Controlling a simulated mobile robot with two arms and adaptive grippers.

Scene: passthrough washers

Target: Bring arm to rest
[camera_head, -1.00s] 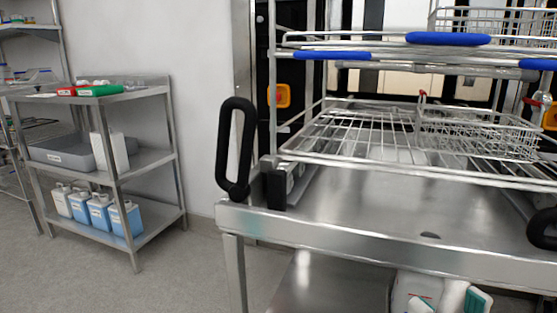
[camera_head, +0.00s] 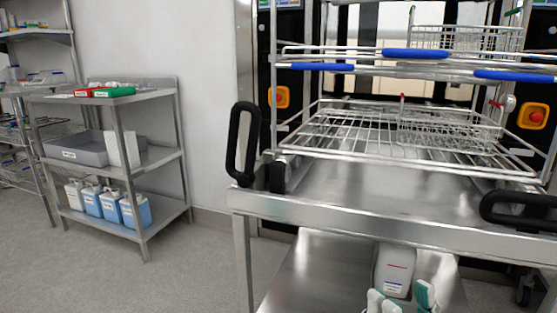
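I make out neither of my grippers nor either arm in the head view. Whether they hold anything cannot be seen. A steel trolley (camera_head: 350,205) with a black loop handle (camera_head: 243,145) at its left corner and another (camera_head: 520,209) at its right stands in front of me. A wire rack (camera_head: 365,135) rests above its top, with an upper tier with blue-covered bars (camera_head: 443,54).
A steel shelf unit (camera_head: 165,156) stands at the left wall with several blue-and-white jugs (camera_head: 136,211) on its bottom. A white jug (camera_head: 393,270) and white-and-teal items (camera_head: 426,295) sit low under the trolley top. Clear floor (camera_head: 190,270) lies between shelf and trolley.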

